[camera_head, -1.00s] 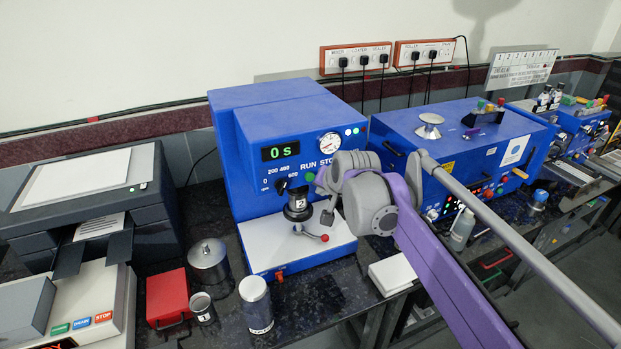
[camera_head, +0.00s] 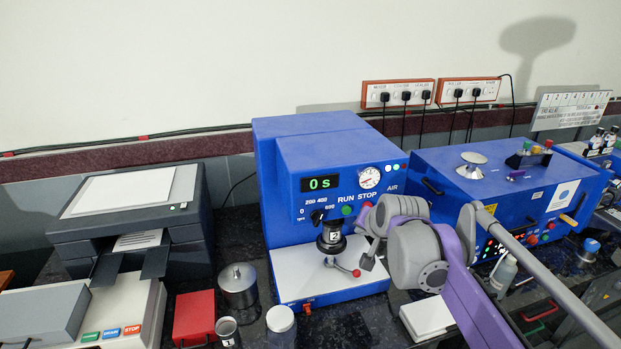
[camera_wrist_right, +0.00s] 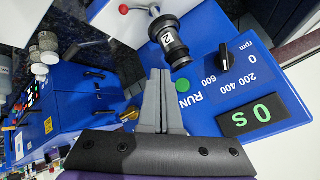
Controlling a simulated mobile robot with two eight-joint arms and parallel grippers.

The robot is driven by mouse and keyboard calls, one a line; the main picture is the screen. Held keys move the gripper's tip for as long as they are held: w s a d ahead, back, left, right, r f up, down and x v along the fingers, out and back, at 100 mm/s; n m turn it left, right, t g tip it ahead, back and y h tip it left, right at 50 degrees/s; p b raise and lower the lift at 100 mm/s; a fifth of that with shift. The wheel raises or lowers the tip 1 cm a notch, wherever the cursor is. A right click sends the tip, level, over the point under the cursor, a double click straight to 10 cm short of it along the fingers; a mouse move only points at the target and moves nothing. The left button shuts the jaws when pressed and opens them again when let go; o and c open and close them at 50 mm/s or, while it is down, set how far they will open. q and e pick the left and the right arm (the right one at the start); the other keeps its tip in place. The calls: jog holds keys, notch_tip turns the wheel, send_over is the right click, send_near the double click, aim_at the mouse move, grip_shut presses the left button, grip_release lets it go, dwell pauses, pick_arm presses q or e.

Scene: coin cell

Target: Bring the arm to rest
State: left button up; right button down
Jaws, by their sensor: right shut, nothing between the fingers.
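My right arm comes in from the right in the head view, grey and purple, its wrist bent in front of the blue machine (camera_head: 320,150). My right gripper (camera_head: 369,256) hangs just right of the machine's black-capped spindle (camera_head: 331,238). In the right wrist view the gripper's grey fingers (camera_wrist_right: 160,76) are together with nothing between them. Their tips point toward the black spindle marked 2 (camera_wrist_right: 168,40), with no clear contact seen. The machine's display (camera_head: 322,183) reads 0 s. My left gripper is not in view.
A lever with a red knob (camera_head: 356,272) stands on the machine's white deck close below my gripper. A second blue machine (camera_head: 480,190) is at right, behind my forearm. A metal jar (camera_head: 238,285), red box (camera_head: 194,318) and printer (camera_head: 130,215) stand at left.

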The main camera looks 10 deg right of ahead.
jog(key=s+a+f+n+g, duration=0.1)
jog(key=s+a+f+n, duration=0.3)
jog(key=s+f, duration=0.5)
jog(key=s+a+f+n+g, duration=0.2)
jog(key=s+f, duration=0.7)
jog(key=s, duration=0.9)
jog(key=shift+a+f+n+y, duration=0.2)
jog(key=shift+a+n+y, duration=0.1)
jog(key=shift+a+n, duration=0.9)
